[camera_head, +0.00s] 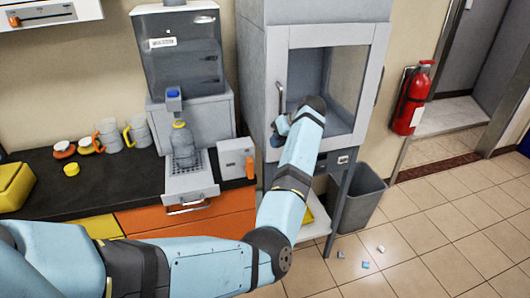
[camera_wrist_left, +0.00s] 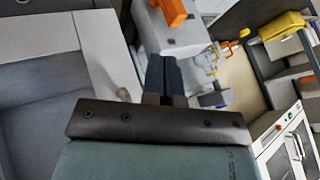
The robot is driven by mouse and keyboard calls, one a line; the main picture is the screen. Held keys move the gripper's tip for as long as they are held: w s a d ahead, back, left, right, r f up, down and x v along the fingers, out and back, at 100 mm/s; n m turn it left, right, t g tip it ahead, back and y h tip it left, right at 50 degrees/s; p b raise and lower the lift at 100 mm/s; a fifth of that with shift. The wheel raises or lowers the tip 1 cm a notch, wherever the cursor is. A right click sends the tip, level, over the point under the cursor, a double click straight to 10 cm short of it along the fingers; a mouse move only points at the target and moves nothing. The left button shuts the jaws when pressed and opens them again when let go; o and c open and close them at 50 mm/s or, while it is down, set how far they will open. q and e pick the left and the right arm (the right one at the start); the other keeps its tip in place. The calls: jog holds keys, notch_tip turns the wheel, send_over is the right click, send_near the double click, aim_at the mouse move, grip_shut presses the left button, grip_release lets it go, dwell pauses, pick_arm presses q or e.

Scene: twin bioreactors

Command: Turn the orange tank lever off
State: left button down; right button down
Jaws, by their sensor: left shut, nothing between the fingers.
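An orange lever (camera_head: 250,168) sits on the right side of a small white box (camera_head: 236,158) on the counter, beside the drink machine. In the left wrist view the orange lever (camera_wrist_left: 172,12) stands out from the grey-white box (camera_wrist_left: 180,38) near the top. My left gripper (camera_head: 278,130) is in front of the grey cabinet, to the right of and above the lever, apart from it. In the left wrist view its dark fingers (camera_wrist_left: 164,72) are together and empty, pointing toward the box. My forearm hides part of the cabinet. My right gripper is not in view.
The grey glass-door cabinet (camera_head: 274,60) stands close behind my left gripper, its handle (camera_head: 280,98) near the wrist. A machine with a dark tank (camera_head: 180,55) holds a bottle (camera_head: 183,145). Several mugs stand left. A bin (camera_head: 362,198) and fire extinguisher (camera_head: 411,98) are right.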

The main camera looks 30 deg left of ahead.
pick_arm(q)
jog(key=x, duration=1)
jog(key=shift+p, duration=0.3)
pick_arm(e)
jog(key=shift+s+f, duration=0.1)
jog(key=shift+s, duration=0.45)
pick_arm(q)
jog(key=shift+a, duration=0.1)
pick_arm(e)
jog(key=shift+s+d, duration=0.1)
pick_arm(q)
jog(key=shift+s+a+t+h, duration=0.1)
jog(key=shift+s+t+h, duration=0.1)
jog(key=shift+t+h, duration=0.1)
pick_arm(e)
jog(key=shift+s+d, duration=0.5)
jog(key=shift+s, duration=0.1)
